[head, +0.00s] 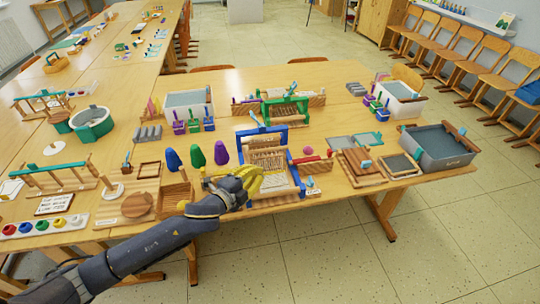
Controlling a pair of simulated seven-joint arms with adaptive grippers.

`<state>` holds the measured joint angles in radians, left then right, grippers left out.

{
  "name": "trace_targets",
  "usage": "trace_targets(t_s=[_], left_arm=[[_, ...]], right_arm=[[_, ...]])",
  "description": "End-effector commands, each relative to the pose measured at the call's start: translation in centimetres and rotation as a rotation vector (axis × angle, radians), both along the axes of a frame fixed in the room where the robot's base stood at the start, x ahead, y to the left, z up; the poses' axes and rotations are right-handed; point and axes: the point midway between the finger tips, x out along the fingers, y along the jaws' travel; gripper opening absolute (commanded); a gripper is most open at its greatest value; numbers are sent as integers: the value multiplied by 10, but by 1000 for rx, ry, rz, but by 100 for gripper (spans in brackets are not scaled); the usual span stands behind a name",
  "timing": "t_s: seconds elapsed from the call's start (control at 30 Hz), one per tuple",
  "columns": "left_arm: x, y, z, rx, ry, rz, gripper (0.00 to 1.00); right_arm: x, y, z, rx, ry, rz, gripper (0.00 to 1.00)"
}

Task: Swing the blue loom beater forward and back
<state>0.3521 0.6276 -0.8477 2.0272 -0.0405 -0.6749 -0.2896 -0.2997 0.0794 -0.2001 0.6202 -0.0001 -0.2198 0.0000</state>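The blue loom (284,186) stands near the front edge of the table, with pale warp threads across its wooden bed. Its blue beater (262,131) is a frame across the back part of the loom, with a light blue piece sticking up on top. My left gripper (240,181), with yellow fingers, is over the loom's front left side, in front of the beater and apart from its top bar. It hides part of the loom's left side. The gap between its fingers is unclear, and I cannot tell whether it touches the loom. My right gripper is out of view.
Blue, green and purple cones (196,155) stand left of the loom. A green loom (286,110) is behind it. A wooden board (360,163) and a grey tub (438,145) are to the right. Open floor lies in front of the table.

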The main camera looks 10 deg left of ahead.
Motion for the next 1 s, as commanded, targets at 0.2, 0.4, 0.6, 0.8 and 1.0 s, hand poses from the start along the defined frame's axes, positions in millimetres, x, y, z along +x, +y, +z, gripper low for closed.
trace_targets(t_s=[0.2, 0.4, 0.6, 0.8, 1.0], left_arm=[[23, -13, -4, 0, -2, 0, 0], [54, -30, -12, 1, -1, 1, 0], [83, -45, -18, 1, -1, 1, 0], [105, -38, -26, 2, 1, 2, 0], [117, -35, -29, 1, 0, 1, 0]], right_arm=[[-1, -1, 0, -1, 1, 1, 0], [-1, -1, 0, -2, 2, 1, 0], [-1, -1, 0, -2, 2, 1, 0], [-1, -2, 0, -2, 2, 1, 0], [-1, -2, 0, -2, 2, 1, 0]])
